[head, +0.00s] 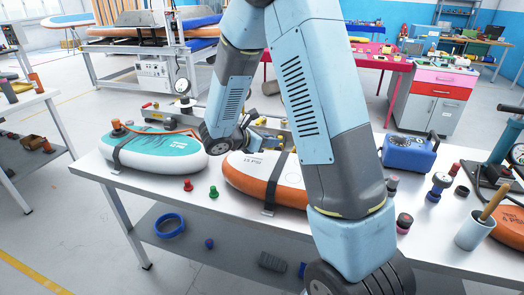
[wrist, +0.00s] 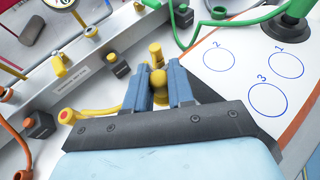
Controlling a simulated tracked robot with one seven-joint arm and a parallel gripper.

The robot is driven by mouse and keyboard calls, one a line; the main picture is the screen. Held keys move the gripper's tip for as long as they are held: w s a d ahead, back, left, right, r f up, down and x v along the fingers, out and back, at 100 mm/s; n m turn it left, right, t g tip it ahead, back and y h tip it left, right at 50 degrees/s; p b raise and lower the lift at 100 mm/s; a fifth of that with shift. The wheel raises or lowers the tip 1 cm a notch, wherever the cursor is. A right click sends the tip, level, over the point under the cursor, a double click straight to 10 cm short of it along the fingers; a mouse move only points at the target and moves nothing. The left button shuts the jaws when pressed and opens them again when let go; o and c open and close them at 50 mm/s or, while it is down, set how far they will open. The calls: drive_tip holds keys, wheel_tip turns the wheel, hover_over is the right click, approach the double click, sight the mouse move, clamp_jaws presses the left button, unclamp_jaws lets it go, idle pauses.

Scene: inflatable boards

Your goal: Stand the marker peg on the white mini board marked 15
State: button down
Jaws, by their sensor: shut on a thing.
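My gripper (wrist: 158,88) is shut on a yellow peg (wrist: 156,55) with a rounded knob, which sticks out between the blue fingers. In the head view my gripper (head: 262,138) is over the back of the white board with orange sides (head: 238,178), partly behind my arm. The peg is apart from these circles. A teal and white board (head: 140,150) with a black strap lies to the left.
A red peg (head: 188,185) and a green peg (head: 213,191) stand at the table's front, between the boards. A blue box (head: 408,153) and a cup (head: 474,232) are at right. A rail with hoses and valves (wrist: 82,75) runs behind the board.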

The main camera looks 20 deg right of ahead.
drive_tip(key=shift+w+f, duration=0.15)
drive_tip(key=shift+f, duration=0.1)
wheel_tip(320, 180, down, 3)
drive_tip(key=shift+w+f, duration=0.1)
drive_tip(key=c, duration=0.9)
unclamp_jaws()
drive_tip(key=shift+c, duration=0.2)
